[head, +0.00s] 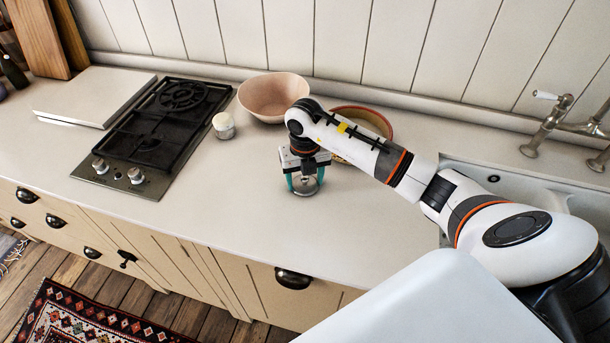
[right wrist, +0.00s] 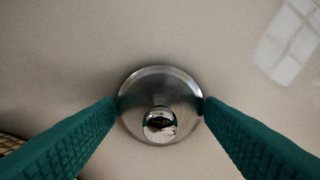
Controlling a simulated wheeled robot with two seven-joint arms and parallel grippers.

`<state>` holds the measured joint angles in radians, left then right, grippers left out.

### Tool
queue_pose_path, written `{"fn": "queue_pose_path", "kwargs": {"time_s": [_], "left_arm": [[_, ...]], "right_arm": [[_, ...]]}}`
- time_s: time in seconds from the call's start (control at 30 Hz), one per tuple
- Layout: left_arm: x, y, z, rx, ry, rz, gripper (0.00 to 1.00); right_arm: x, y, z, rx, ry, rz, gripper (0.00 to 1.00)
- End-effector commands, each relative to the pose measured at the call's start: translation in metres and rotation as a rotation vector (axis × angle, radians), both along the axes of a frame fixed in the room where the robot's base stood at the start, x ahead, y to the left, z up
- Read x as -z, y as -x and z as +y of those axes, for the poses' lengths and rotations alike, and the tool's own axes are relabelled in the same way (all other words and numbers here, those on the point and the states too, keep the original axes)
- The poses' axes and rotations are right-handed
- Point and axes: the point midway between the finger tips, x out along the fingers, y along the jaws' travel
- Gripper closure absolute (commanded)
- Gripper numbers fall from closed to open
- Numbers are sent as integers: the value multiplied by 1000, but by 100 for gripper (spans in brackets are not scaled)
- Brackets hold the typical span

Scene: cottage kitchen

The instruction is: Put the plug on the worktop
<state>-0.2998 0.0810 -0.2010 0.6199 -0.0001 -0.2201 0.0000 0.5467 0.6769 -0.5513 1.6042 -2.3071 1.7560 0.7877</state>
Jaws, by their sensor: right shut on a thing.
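The plug (right wrist: 160,90) is a round, shiny metal disc with a knob in its middle, seen from above in the right wrist view. My right gripper (head: 305,188) points down at the worktop in front of the bowls, and its teal fingers are shut on the plug's rim from both sides. In the head view the plug (head: 306,187) shows as a small grey disc between the fingertips. It is at or just above the pale worktop (head: 230,210); I cannot tell whether it touches. My left gripper is not in view.
A pink bowl (head: 272,96) and a brown-rimmed bowl (head: 376,118) stand behind my right gripper. A small white-lidded jar (head: 223,126) stands beside the black gas hob (head: 150,130). The sink (head: 480,172) and tap (head: 547,120) are at right. The worktop left of the gripper is clear.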

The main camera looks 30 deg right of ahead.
Motion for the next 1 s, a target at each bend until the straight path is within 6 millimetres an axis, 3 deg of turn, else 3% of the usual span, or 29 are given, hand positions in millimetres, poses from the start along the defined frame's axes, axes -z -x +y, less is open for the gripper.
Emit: {"fn": "queue_pose_path", "kwargs": {"time_s": [0.17, 0.2, 0.33, 0.73, 1.0], "left_arm": [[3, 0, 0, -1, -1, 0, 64], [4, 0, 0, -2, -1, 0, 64], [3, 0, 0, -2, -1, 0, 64], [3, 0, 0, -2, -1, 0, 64], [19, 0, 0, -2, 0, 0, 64]], "right_arm": [[3, 0, 0, 0, 1, 0, 61], [4, 0, 0, 0, 1, 0, 36], [3, 0, 0, 0, 1, 0, 16], [-6, -1, 0, 0, 1, -2, 16], [-58, -2, -1, 0, 2, -7, 16]]}}
